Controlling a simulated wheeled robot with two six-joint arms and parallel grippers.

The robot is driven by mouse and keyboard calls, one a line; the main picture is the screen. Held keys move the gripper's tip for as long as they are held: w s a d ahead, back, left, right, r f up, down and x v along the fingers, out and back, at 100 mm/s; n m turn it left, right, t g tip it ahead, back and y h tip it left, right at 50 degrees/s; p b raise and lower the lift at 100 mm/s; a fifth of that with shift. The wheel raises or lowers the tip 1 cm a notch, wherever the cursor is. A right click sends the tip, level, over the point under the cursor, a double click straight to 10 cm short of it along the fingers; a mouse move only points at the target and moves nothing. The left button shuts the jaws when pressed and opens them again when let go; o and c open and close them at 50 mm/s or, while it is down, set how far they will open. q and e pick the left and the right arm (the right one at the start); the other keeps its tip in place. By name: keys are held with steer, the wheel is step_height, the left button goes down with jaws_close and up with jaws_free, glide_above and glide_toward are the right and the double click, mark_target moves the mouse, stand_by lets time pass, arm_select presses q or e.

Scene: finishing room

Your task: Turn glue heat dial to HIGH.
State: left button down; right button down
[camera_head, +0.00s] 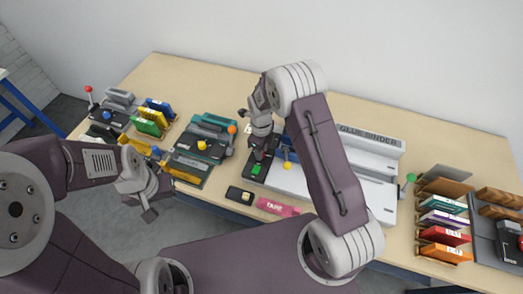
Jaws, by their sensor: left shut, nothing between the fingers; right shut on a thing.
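The glue binder (372,142) is a white machine labelled GLUE BINDER at the centre right of the table. A dark control panel (247,176) with a green patch runs along its left end. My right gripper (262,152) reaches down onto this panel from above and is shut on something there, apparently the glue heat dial. The dial and its markings are hidden by the gripper, so its setting cannot be read. My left gripper (148,213) is shut and empty, in front of the table's front edge at the left.
A teal machine (212,128) stands left of the binder, and a grey machine (118,104) with coloured blocks is further left. A pink TAPE piece (277,208) lies in front. A rack of coloured boards (444,218) is at the right. My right arm covers much of the binder.

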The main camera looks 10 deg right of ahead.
steer(key=shift+w+r, duration=0.15)
steer(key=shift+w, duration=0.05)
steer(key=c, duration=1.1)
jaws_free()
steer(key=shift+a, duration=0.1)
steer(key=shift+s, duration=0.1)
step_height(320, 180, up, 9)
steer(key=shift+f+b, duration=0.15)
steer(key=shift+b, duration=0.65)
